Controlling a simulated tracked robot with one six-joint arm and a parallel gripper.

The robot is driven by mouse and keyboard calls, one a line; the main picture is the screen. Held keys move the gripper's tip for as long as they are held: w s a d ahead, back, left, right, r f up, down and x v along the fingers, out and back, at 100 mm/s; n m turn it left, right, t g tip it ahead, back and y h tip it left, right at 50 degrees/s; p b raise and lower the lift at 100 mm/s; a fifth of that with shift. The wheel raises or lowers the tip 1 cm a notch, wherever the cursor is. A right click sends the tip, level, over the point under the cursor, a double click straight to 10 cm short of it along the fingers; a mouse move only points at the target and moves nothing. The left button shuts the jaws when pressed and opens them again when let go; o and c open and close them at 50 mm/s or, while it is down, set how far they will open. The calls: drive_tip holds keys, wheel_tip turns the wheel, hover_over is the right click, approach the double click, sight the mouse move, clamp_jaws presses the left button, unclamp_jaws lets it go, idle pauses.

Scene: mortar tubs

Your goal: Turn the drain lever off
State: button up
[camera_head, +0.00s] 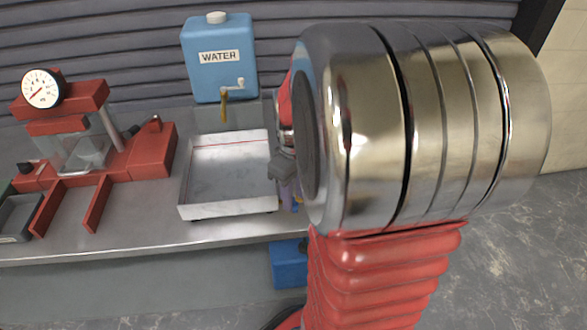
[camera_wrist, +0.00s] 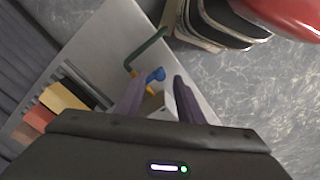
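A small blue lever (camera_wrist: 155,75) shows in the wrist view just beyond my fingertips, with a yellowish part beside it; I take it for the drain lever. A bit of blue (camera_head: 297,204) also shows in the head view at the right of the white tub (camera_head: 228,208), mostly hidden by my arm. The tub is shallow, with a red line inside its back wall. My gripper (camera_wrist: 157,88) is open, its two purple-grey fingers apart, with a white corner between them. In the head view my gripper (camera_head: 284,180) is partly hidden beside the tub's right edge.
A blue water tank (camera_head: 220,75) with a tap stands behind the tub. A red press with a gauge (camera_head: 75,150) stands left. A dark green bent bar (camera_wrist: 148,50) lies beyond the lever. A rack of coloured blocks (camera_wrist: 60,97) is at the left. A blue box (camera_head: 288,265) sits below the bench.

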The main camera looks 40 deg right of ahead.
sight(294, 202)
wheel_tip(294, 202, up, 12)
idle(0.5)
idle(0.5)
drive_tip(key=s+a+m+t, duration=0.1)
drive_tip(key=s+a+t, duration=0.1)
drive_tip(key=a, duration=0.9)
drive_tip(key=s+a+m+t, duration=0.1)
drive_tip(key=s+a+t, duration=0.1)
drive_tip(key=a, duration=0.8)
drive_tip(key=shift+s+a+r+t, duration=0.2)
drive_tip(key=shift+a+r+t, duration=0.15)
drive_tip(key=shift+t, duration=0.45)
